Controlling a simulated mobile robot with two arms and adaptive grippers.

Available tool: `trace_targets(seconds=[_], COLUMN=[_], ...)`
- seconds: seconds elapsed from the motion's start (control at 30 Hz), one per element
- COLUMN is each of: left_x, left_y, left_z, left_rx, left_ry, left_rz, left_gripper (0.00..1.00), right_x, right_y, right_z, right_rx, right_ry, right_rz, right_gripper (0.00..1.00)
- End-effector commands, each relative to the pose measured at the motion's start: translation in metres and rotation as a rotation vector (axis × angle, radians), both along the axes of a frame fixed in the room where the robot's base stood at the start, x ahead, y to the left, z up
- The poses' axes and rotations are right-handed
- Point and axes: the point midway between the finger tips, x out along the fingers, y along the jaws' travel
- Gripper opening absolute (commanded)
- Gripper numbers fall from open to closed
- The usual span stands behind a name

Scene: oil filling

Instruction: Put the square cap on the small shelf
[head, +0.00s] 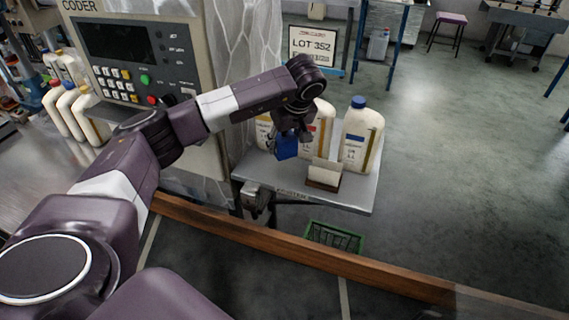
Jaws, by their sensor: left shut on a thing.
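My left gripper (291,130) reaches in from the left past the coder, pointing down, and is shut on a blue, square-looking cap (286,148). The cap is in front of the white jugs, over the back part of a small grey metal shelf (345,201). I cannot tell whether the cap touches a jug or the shelf. The gripper partly hides the left jug (263,132) and the middle jug (320,127). The right jug (361,138) has a blue round cap. My right gripper is not in view.
A small card holder (323,175) stands at the shelf's front. The coder (135,65) is left of the shelf, with more jugs (72,108) beside it. A wooden rail (280,242) crosses in front, and a green basket (333,236) is below. The shelf's front right is clear.

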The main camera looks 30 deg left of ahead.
Motion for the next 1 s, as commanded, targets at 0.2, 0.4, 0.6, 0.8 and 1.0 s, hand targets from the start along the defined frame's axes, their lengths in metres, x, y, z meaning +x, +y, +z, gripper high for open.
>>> trace_targets(seconds=[0.2,0.4,0.6,0.8,1.0], left_x=[-0.001,-0.001,-0.001,0.000,0.000], left_y=[-0.001,0.000,-0.001,0.000,0.000], left_z=[-0.042,-0.060,-0.089,-0.095,-0.098], left_rx=[-0.001,0.000,-0.001,0.000,0.000], left_ry=[0.003,0.003,0.002,0.000,0.000], left_rz=[0.001,0.001,0.000,0.001,0.000], left_gripper=[0.18,0.18,0.18,0.18,0.18], right_x=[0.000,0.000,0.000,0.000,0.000], right_y=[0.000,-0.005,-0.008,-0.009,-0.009], right_z=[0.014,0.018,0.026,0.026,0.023], right_rx=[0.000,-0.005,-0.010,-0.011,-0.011], right_ry=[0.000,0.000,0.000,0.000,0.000], right_rz=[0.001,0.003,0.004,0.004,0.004], right_gripper=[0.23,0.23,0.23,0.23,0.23])
